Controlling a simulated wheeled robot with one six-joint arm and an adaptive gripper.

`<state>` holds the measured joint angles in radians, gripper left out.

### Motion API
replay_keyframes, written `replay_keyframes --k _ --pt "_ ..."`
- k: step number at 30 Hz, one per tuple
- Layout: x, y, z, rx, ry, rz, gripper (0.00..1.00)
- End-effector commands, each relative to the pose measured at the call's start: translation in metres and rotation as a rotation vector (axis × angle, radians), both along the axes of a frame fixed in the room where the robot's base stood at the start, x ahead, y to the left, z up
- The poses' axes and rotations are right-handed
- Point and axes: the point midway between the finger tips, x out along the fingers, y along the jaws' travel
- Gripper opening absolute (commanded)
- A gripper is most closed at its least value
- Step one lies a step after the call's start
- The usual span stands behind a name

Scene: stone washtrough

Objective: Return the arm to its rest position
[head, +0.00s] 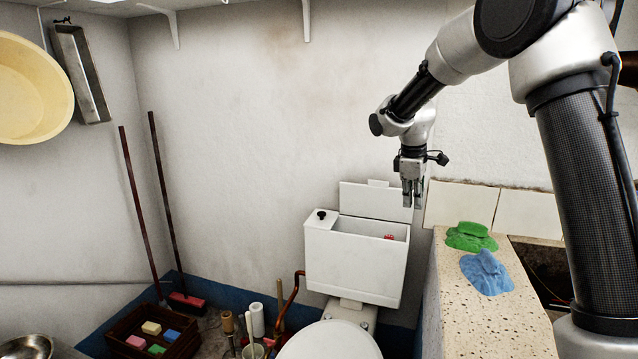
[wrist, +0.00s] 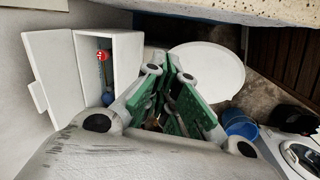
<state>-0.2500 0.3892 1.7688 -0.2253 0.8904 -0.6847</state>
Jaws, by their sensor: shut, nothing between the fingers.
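My gripper (head: 412,192) hangs pointing down in the head view, above the right end of the open toilet cistern and left of the stone ledge. Its fingers are shut with nothing between them. In the wrist view my gripper (wrist: 172,100) shows its green-padded fingers close up, with the floor area behind them. My arm reaches in from the right of the head view, bent at the elbow. The white cistern (head: 352,262) has its lid (head: 372,203) standing behind it. A small red part (head: 389,237) shows inside; the wrist view also shows it (wrist: 101,56).
A green cloth (head: 470,237) and a blue cloth (head: 487,272) lie on the speckled stone ledge (head: 455,300). The toilet lid (head: 330,341) is below the cistern. A crate (head: 125,332) with coloured blocks and brooms stand at left. A blue bucket (wrist: 240,125) shows in the wrist view.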

Motion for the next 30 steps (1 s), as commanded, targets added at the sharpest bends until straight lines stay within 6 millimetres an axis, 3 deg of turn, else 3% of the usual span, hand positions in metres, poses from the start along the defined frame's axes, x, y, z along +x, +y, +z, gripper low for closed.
replay_keyframes --k 1,6,12,15,18,21,25,30 --pt "-0.035 -0.014 0.014 0.033 -0.004 -0.138 0.0" --pt "-0.147 -0.048 0.044 0.13 -0.013 -0.56 0.0" --pt "-0.265 -0.076 0.058 0.231 -0.043 -0.883 0.0" --pt "-0.314 -0.085 0.059 0.278 -0.074 -0.952 0.0" --pt "-0.349 -0.092 0.06 0.322 -0.122 -0.981 0.0" --pt "-0.367 -0.098 0.067 0.36 -0.186 -0.996 0.0" --pt "-0.374 -0.103 0.082 0.399 -0.262 -1.006 0.0" --pt "-0.376 -0.106 0.087 0.41 -0.287 -1.017 0.0"
